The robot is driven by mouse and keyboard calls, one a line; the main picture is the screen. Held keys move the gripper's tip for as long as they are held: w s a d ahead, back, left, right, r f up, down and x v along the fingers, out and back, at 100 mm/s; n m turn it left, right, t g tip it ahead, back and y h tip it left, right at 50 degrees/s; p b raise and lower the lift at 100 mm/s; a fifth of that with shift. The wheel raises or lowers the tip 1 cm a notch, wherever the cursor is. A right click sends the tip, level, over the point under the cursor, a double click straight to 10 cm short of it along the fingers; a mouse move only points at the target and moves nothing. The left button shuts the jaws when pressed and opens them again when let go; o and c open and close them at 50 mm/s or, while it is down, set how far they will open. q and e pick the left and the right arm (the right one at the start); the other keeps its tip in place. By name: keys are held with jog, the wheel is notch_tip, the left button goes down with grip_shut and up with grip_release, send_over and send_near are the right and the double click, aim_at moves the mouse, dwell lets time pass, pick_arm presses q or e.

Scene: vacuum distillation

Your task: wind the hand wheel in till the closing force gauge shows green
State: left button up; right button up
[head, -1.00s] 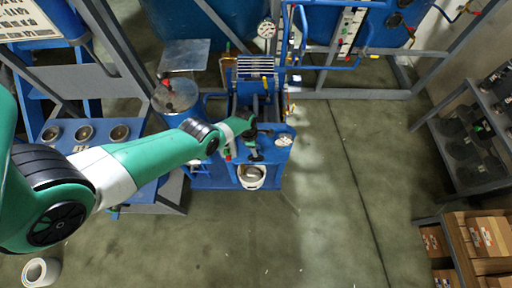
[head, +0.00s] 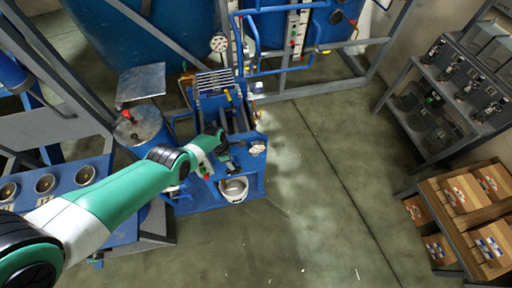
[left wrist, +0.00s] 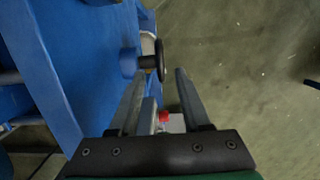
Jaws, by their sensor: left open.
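The filter press (head: 243,120) stands in its blue frame in the middle of the head view. The hand wheel (left wrist: 161,60) is a black rim seen edge-on in the left wrist view, on a blue hub at the blue frame's edge. My left gripper (left wrist: 160,74) is open, its two fingers pointing at the wheel; the wheel shows just beyond and between the fingertips, and I cannot tell if they touch. In the head view my left gripper (head: 228,162) is at the press front. A white dial gauge (head: 258,148) sits right beside it, too small to read. My right gripper is not seen.
A white bucket (head: 234,187) sits low in the press front. A metal drum (head: 143,126) stands left of the press. Another gauge (head: 218,43) is on the pipes behind. A shelf with boxes (head: 467,205) stands at right. The floor between is clear.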

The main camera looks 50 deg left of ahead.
aim_at(236, 171)
pick_arm(q)
jog(key=s, duration=0.1)
jog(key=s+t, duration=0.1)
jog(key=s+a+t+h+p, duration=0.1)
jog(key=shift+f, duration=0.4)
jog(key=shift+w+f+t, duration=0.15)
jog(key=shift+w+t, duration=0.15)
jog(key=b+x, duration=1)
jog(key=b, duration=0.1)
jog(key=shift+s+f, duration=0.15)
jog(key=shift+f, duration=0.05)
jog(key=shift+w+d+f+b, duration=0.15)
jog(key=shift+w+f+b, duration=0.25)
jog(key=shift+b, duration=0.3)
jog(key=shift+s, duration=0.1)
jog(key=shift+c, duration=0.3)
grip_shut()
